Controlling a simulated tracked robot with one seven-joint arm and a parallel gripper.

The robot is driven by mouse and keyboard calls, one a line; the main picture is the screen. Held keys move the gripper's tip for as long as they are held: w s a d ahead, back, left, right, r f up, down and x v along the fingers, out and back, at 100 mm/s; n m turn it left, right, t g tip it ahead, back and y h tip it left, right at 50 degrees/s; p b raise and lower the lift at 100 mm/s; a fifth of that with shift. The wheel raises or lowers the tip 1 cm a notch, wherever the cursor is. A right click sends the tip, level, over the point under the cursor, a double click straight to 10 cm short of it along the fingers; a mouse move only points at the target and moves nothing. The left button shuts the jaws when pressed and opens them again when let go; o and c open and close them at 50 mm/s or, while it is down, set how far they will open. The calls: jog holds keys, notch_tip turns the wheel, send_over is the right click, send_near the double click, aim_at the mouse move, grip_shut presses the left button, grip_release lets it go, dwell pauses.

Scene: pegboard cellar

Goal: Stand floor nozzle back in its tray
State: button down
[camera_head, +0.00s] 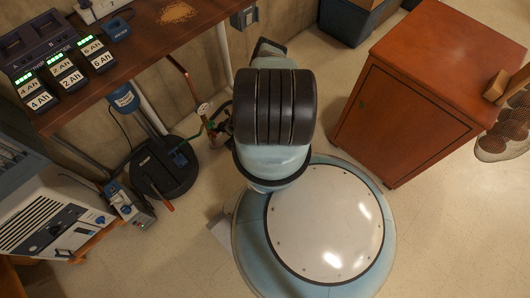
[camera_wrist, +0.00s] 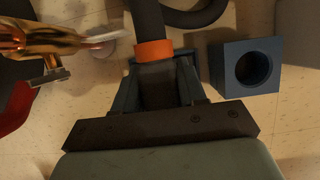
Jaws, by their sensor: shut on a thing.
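In the wrist view, my gripper (camera_wrist: 158,78) is shut on a dark tube with an orange collar (camera_wrist: 153,50). I take this tube to be the floor nozzle's neck; the rest of the nozzle is out of view or hidden. A blue block with a round hole (camera_wrist: 232,82) stands just right of my gripper, apart from it; I cannot tell whether it belongs to the tray. In the head view my own arm hides the gripper and what it holds. No tray can be made out for certain.
In the head view a wooden bench (camera_head: 135,50) with battery chargers (camera_head: 65,65) is on the left, with a black round base (camera_head: 165,168) below. A red-brown cabinet (camera_head: 425,75) is right. Brass fittings (camera_wrist: 45,38) lie left of my gripper. Front right floor is clear.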

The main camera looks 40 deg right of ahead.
jog(key=c, duration=0.6)
grip_release()
jog(key=shift+o, duration=0.6)
jog(key=o, duration=0.4)
jog(key=shift+r, duration=3.45)
